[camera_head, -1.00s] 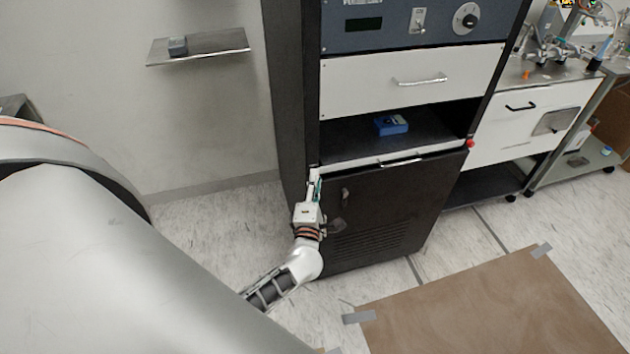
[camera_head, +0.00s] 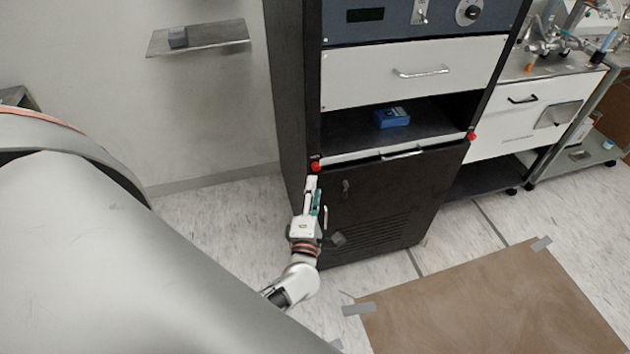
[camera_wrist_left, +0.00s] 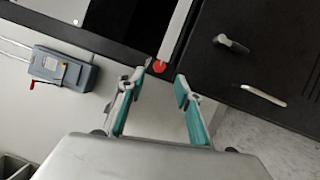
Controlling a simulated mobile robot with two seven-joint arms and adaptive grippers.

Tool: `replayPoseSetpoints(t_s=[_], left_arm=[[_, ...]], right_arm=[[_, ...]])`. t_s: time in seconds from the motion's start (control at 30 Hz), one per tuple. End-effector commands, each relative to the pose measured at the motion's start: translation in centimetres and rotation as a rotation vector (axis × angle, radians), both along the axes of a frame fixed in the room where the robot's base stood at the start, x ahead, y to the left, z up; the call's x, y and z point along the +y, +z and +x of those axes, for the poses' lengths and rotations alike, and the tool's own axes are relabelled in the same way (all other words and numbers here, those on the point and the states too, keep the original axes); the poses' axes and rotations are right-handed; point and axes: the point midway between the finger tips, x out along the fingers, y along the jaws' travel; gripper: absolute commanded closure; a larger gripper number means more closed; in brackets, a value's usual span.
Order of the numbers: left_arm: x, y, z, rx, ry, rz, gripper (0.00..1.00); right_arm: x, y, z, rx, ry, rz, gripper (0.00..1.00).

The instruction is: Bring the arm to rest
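My left gripper (camera_head: 312,190) is in front of the left edge of the black cabinet, just below a red knob (camera_head: 316,166) at the end of the white shelf edge. In the left wrist view my left gripper (camera_wrist_left: 157,84) has its two green-lined fingers apart, with nothing between them. The red knob (camera_wrist_left: 159,66) shows just beyond the fingertips there, apart from them. The cabinet's black lower door (camera_head: 385,205) is shut, with a small latch handle (camera_head: 346,188) right of the gripper. My right gripper is not in view.
A blue device (camera_head: 391,118) sits in the open cabinet bay above the white shelf edge (camera_head: 370,155). A wall shelf (camera_head: 215,38) is at the upper left. A brown mat (camera_head: 490,300) lies on the floor at right. A grey switch box (camera_wrist_left: 62,67) is on the wall.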

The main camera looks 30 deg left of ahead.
Motion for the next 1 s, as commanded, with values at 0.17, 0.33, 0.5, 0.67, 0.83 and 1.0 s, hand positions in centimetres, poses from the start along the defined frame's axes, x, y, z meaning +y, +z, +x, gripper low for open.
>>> replayPoseSetpoints(t_s=[0.17, 0.33, 0.5, 0.67, 0.83, 1.0], left_arm=[[-0.7, -0.1, -1.2, 0.000, 0.000, 0.000, 0.66], [-0.8, -0.1, -1.5, -0.001, 0.000, 0.000, 0.66], [-0.8, -0.1, -1.5, -0.001, 0.000, 0.000, 0.66], [-0.8, -0.1, -1.5, -0.001, 0.000, 0.000, 0.66], [-1.1, 0.0, -1.5, 0.007, -0.015, 0.020, 0.66], [-4.7, 0.5, -2.1, 0.097, -0.180, 0.262, 0.66]], right_arm=[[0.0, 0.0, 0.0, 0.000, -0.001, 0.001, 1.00], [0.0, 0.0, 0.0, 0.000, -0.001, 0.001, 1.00], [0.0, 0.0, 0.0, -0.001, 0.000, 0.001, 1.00], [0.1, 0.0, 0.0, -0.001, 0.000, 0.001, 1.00], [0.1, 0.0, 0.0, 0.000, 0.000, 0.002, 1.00], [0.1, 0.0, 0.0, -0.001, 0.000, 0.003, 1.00]])
